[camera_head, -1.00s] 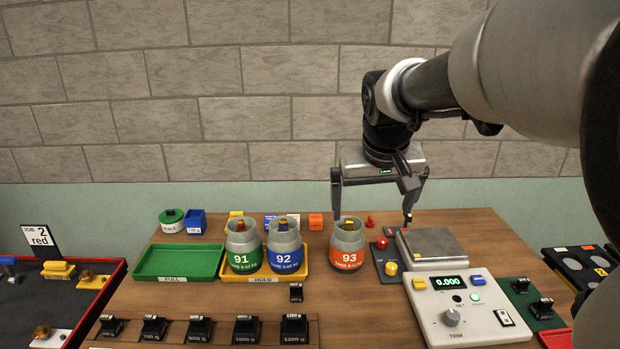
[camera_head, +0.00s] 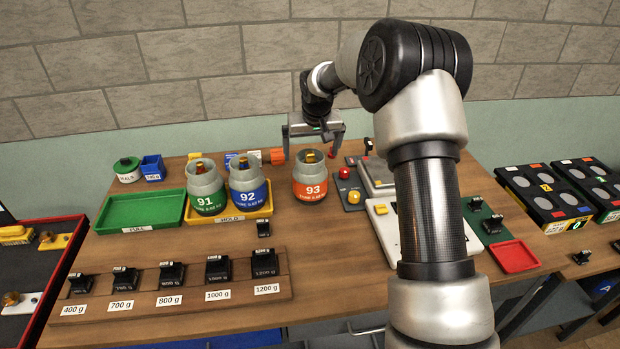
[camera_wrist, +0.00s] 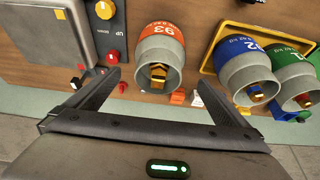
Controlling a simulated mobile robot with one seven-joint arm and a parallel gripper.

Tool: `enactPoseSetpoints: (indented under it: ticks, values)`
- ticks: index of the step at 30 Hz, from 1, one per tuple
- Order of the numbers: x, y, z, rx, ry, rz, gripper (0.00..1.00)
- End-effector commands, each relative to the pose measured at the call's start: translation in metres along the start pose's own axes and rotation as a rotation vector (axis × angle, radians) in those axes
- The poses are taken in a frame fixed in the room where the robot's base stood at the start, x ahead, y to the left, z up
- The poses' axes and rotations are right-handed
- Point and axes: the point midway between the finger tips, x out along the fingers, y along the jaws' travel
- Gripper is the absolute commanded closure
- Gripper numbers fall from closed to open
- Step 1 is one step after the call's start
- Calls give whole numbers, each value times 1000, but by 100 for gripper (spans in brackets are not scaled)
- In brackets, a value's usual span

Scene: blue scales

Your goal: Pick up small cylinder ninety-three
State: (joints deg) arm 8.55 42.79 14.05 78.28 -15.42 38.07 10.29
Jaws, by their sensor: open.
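Small cylinder ninety-three (camera_head: 310,183) is a grey bottle with an orange band marked 93 and a brass valve on top. It stands upright on the wooden table, right of the yellow tray. In the wrist view, cylinder ninety-three (camera_wrist: 160,57) shows from above, just beyond the fingers and roughly between them. My gripper (camera_head: 315,154) is open and empty, behind and above the cylinder in the head view. The open fingers also show in the wrist view (camera_wrist: 155,83). I cannot tell the exact gap between fingers and cylinder.
Cylinders 91 (camera_head: 206,189) and 92 (camera_head: 247,186) stand left, at the yellow HOLD tray (camera_head: 229,218). The green FULL tray (camera_head: 140,211) is farther left. A panel with red and yellow knobs (camera_head: 349,190) and a scale (camera_head: 377,178) stand close right. Black weights (camera_head: 172,275) line the front.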

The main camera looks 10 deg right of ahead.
Motion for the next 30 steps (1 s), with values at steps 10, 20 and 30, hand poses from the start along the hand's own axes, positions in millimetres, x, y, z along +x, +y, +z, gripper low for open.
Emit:
enactPoseSetpoints:
  ticks: [10,20,30]
  values:
    - [34,0,-1,1,1,0,0]
    - [78,2,-1,1,0,1,0]
    - [82,2,-1,1,1,1,10]
